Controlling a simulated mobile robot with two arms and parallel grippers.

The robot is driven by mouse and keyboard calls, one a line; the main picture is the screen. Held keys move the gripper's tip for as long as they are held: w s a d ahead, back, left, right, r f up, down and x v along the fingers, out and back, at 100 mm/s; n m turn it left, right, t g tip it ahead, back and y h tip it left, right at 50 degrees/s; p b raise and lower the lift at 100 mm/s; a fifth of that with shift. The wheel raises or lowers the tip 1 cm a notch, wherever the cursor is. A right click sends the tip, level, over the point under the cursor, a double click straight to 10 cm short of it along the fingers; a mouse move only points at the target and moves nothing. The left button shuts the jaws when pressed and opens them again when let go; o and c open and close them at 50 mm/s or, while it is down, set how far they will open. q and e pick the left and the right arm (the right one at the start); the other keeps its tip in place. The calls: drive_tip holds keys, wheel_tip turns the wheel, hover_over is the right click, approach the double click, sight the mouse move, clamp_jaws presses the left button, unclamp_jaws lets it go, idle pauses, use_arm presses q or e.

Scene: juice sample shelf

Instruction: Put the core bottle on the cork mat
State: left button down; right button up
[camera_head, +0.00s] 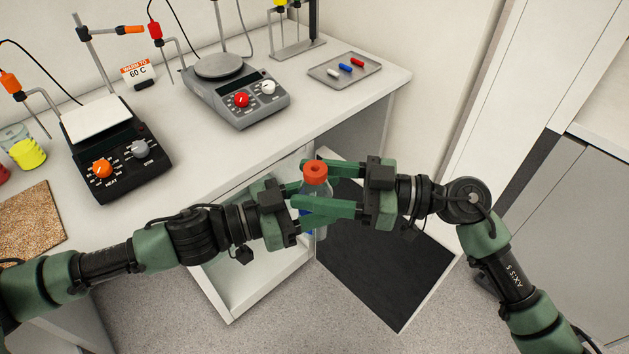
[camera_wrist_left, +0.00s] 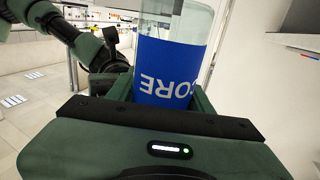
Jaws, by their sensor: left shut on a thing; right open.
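The core bottle (camera_head: 315,172) is a clear bottle with an orange-red cap and a blue label. It is held upright in the air in front of the bench. My left gripper (camera_head: 325,197) is shut on it. The left wrist view shows the bottle (camera_wrist_left: 172,72) between the green fingers, with CORE upside down. My right gripper (camera_head: 301,198) comes in from the right and is open at the bottle. The two grippers' fingers overlap, so I cannot tell whether the right fingers touch it. The cork mat (camera_head: 30,220) lies on the bench at the far left, its visible part bare.
A black hot plate (camera_head: 115,150) and a grey stirrer (camera_head: 240,100) stand on the white bench. A tray (camera_head: 325,72) with small coloured pieces lies at the right end. A yellow-filled beaker (camera_head: 28,152) stands behind the mat. The bench edge runs just behind my grippers.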

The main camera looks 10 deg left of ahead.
clamp_jaws()
use_arm(q)
drive_tip(key=c, duration=0.5)
unclamp_jaws()
